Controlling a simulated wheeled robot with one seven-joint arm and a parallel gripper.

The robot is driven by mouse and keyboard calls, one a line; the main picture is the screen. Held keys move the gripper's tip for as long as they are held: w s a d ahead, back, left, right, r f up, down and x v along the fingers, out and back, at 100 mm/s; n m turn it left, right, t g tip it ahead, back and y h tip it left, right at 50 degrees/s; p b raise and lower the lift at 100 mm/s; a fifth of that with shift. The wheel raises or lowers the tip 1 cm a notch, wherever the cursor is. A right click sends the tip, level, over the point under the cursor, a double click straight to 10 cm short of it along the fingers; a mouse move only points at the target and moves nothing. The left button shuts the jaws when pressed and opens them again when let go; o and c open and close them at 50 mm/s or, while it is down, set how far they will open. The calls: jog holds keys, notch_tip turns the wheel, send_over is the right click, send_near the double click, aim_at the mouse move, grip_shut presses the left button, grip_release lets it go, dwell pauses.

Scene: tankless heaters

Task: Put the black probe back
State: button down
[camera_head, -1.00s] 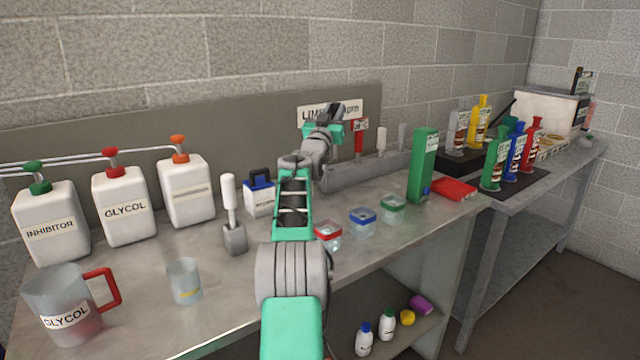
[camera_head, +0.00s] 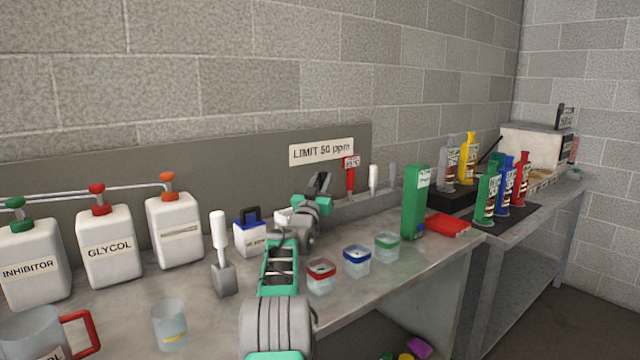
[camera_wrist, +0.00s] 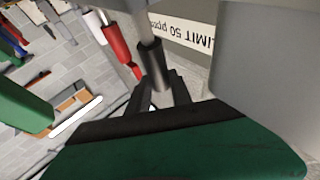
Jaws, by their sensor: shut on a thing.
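My gripper (camera_head: 319,184) is at the back of the bench, in front of the backboard and left of the red probe. In the wrist view the black probe (camera_wrist: 151,58), a dark cylinder with a grey shaft, is between the dark fingers (camera_wrist: 157,92), which are shut on it. The probe is hard to tell from the fingers in the head view. The grey rack (camera_head: 377,206) runs along the backboard; a red probe (camera_head: 350,178), a white probe (camera_head: 373,180) and a grey one (camera_head: 392,175) stand along it. My arm hides the rack's left end.
A white probe (camera_head: 218,230) stands in a small holder (camera_head: 223,279) to the left. Red-, blue- and green-lidded cups (camera_head: 357,267) stand near the front edge. A green box (camera_head: 415,203) stands right of the rack. White jugs (camera_head: 108,250) line the left.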

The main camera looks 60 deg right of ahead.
jog(key=c, duration=1.1)
grip_release()
jog(key=shift+f, duration=0.1)
jog(key=shift+c, duration=0.2)
jog(key=shift+a+r+p, duration=0.1)
jog(key=shift+r+p, duration=0.2)
jog(key=shift+p, duration=0.05)
jog(key=v, duration=0.3)
jog(key=shift+a+f+b, duration=0.1)
jog(key=shift+a+b, duration=0.05)
jog(key=shift+b, duration=0.2)
jog(key=s+a, duration=0.2)
jog(key=a, duration=0.9)
jog(key=shift+a, duration=0.25)
